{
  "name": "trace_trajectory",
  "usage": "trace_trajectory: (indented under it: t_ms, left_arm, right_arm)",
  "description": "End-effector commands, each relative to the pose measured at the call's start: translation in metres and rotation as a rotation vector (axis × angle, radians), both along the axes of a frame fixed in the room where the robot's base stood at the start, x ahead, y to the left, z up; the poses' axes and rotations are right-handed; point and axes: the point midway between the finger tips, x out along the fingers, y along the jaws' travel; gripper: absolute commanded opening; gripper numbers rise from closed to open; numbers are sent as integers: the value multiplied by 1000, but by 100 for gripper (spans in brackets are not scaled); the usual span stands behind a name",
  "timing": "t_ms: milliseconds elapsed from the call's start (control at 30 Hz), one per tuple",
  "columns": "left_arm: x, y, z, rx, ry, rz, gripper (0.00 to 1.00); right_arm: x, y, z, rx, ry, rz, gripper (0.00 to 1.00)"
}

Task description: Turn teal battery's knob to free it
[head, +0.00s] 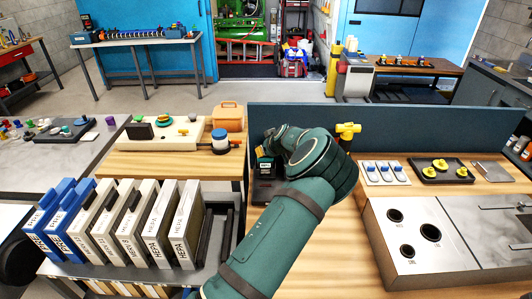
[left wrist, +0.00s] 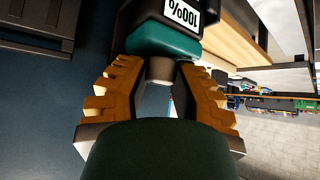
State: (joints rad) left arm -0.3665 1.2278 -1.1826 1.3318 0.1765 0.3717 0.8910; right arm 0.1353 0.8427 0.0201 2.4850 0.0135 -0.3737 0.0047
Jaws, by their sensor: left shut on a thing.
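The teal battery (left wrist: 155,38) shows in the left wrist view as a teal band below a black part with a white "100%" label. A small beige-grey knob (left wrist: 160,69) sticks out from it. My left gripper (left wrist: 160,76) has its two orange, ridged fingers on either side of the knob and is shut on it. In the head view the battery (head: 265,168) is a small dark block beside the blue panel, largely covered by my green left arm. My right gripper is in neither view.
A blue upright panel (head: 420,130) stands behind the workbench. A yellow-handled item (head: 347,130) is just right of my arm. A row of filter boxes (head: 160,225) stands at left. A metal plate with round holes (head: 425,262) lies at right.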

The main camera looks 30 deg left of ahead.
Motion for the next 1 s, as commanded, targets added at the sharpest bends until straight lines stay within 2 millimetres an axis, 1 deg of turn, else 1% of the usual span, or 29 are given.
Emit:
trace_trajectory:
  t_ms: [100,133,167,200,233,500,633,767,1000]
  left_arm:
    - [-1,0,-2,-2,4,1,0]
    - [-1,0,-2,-2,4,1,31]
    - [-1,0,-2,-2,4,1,42]
    - [-1,0,-2,-2,4,1,56]
    - [-1,0,-1,-2,4,1,58]
    - [-1,0,0,-1,2,-1,58]
    - [-2,-5,5,-1,1,-2,58]
    - [-8,-18,19,-1,0,-4,58]
    - [-26,-48,54,-2,0,-4,58]
  right_arm:
    - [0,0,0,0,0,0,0]
    - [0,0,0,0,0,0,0]
    - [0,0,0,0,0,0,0]
    - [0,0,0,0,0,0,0]
    - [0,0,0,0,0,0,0]
    - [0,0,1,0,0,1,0]
    - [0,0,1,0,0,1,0]
    - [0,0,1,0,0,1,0]
    - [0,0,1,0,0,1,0]
